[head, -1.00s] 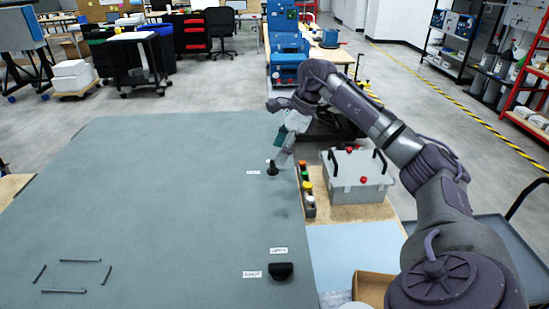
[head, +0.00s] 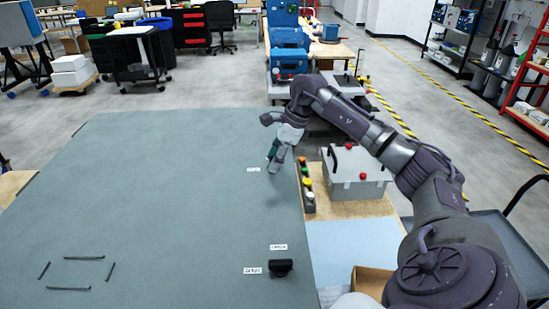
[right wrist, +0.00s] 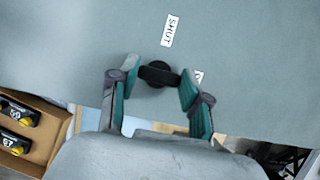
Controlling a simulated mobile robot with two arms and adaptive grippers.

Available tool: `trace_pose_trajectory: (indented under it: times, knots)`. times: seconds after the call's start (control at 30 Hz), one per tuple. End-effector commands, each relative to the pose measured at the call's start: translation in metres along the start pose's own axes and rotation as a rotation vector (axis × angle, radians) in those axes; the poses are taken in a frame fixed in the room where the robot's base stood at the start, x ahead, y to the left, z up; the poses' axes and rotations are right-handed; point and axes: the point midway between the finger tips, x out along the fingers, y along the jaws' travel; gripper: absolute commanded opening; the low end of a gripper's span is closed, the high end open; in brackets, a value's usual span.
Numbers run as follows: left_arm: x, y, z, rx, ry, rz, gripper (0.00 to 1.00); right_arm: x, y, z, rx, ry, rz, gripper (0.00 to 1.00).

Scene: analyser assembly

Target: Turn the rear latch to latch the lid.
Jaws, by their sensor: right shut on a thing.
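The lid is the large grey-green panel (head: 180,210) filling the left of the head view. The rear latch is a black knob with a bar handle, seen in the right wrist view (right wrist: 158,74). My right gripper (right wrist: 162,84) is shut on it, one finger at each end of the bar. In the head view my right gripper (head: 273,166) points down at the lid's right edge and hides the latch. A SHUT label (right wrist: 171,30) lies beyond the knob; a second label (right wrist: 198,76) is mostly hidden by a finger. My left gripper is not in view.
A second black latch (head: 281,268) with two labels sits nearer on the lid. Right of the lid stand a button strip (head: 308,190) and a grey box (head: 357,180) with black handles. An open cardboard box (head: 371,282) is at the front.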

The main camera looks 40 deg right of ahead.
Motion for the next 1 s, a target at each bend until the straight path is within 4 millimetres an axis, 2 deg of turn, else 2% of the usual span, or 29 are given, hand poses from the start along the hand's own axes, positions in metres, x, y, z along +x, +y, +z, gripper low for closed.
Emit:
trace_pose_trajectory:
  times: [0.27,0.47,1.0]
  knots:
    - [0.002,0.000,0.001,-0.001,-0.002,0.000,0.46,0.000,0.000,0.000,0.021,-0.001,-0.011,0.13]
    - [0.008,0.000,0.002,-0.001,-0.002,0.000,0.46,0.001,0.000,0.000,0.103,-0.001,-0.046,0.13]
    - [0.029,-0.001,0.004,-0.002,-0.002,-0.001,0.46,0.001,0.002,0.001,0.544,-0.004,-0.231,0.13]
